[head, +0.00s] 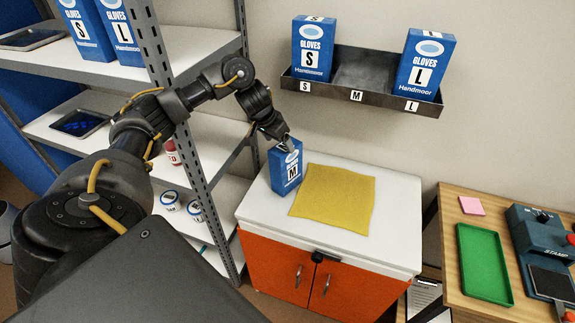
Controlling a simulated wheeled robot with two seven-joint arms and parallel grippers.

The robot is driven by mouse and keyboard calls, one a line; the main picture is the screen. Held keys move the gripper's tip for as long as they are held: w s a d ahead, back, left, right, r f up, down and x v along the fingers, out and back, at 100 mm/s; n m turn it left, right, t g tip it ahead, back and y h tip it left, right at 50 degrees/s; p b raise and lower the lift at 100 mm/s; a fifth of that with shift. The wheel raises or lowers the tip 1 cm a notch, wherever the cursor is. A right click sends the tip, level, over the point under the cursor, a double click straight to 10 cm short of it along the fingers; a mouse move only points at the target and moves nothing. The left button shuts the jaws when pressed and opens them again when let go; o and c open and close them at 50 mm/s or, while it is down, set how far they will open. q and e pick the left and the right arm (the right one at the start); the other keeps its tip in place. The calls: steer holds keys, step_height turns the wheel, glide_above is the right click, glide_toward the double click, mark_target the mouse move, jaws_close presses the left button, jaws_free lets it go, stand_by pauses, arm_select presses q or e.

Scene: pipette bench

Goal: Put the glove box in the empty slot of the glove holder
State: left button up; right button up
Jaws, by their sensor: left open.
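The blue glove box marked M (285,170) stands upright on the white top of the orange cabinet, at its back left. My left gripper (287,146) is open at the top of this box; I cannot tell whether it touches it. The dark glove holder (357,97) is on the wall above the cabinet. Its left slot holds a blue box marked S (312,50) and its right slot a blue box marked L (425,65). The middle slot, labelled M (363,72), is empty. My right gripper is not in view.
A yellow cloth (333,199) lies on the cabinet (388,247) beside the M box. A metal shelf (190,45) with more glove boxes, tablets and jars stands at the left. A wooden table at the right holds a green tray (484,264) and a stamp device (541,235).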

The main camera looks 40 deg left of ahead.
mark_target(283, 148)
arm_select(q)
steer(key=x, duration=0.3)
steer(key=shift+b, duration=0.35)
steer(key=shift+w+f, duration=0.1)
steer(key=shift+f, duration=0.2)
steer(key=shift+w+d+f, duration=0.15)
steer(key=shift+f, duration=0.25)
steer(key=x, duration=0.4)
steer(key=shift+w+f, duration=0.15)
steer(key=shift+w, duration=0.1)
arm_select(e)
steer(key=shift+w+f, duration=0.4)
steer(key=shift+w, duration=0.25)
arm_select(q)
steer(key=shift+s, duration=0.1)
steer(key=shift+p, duration=0.35)
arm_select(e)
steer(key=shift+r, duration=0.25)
arm_select(q)
steer(key=shift+f, duration=0.1)
